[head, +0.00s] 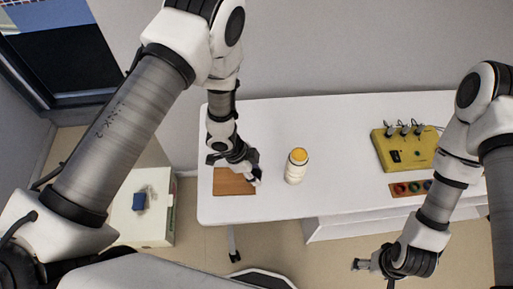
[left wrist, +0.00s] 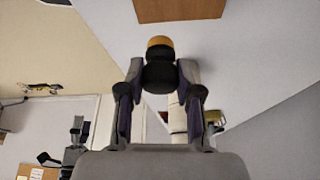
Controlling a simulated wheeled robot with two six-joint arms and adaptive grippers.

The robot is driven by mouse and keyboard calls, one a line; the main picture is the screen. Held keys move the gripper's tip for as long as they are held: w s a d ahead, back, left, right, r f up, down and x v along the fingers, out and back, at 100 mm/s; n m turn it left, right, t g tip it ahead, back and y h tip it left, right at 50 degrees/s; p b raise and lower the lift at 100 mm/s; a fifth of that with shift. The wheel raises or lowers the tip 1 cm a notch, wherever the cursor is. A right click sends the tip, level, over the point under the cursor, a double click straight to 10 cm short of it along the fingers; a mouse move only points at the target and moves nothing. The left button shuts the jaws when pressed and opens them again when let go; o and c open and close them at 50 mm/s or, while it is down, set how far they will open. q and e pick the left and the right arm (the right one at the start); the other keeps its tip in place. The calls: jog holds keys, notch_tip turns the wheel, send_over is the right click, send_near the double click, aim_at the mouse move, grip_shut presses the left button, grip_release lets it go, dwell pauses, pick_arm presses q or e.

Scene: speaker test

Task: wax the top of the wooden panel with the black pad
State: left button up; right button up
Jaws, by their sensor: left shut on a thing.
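The brown wooden panel (head: 233,184) lies flat at the left end of the white table. It also shows at the top of the left wrist view (left wrist: 180,9). My left gripper (head: 254,174) is at the panel's right side, pointing down. In the left wrist view it is shut on the black pad (left wrist: 160,76), a rounded dark piece with a tan-orange end. In the head view the pad is mostly hidden, and I cannot tell whether it touches the panel. My right gripper (head: 372,272) is open and empty, in front of the table's near edge.
A white bottle with a yellow lid (head: 295,172) stands on the table (head: 340,135) right of my left gripper. A yellow device (head: 408,150) and a brown strip with coloured rings (head: 410,188) are farther right.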

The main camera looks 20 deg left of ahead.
pick_arm(q)
jog(key=shift+r+p, duration=0.3)
jog(key=shift+r, duration=0.4)
notch_tip(320, 180, up, 2)
jog(key=shift+d+r+p, duration=0.1)
jog(key=shift+d+p, duration=0.05)
jog(key=shift+p, duration=0.85)
jog(key=shift+r+p, duration=0.4)
jog(key=shift+r, duration=0.15)
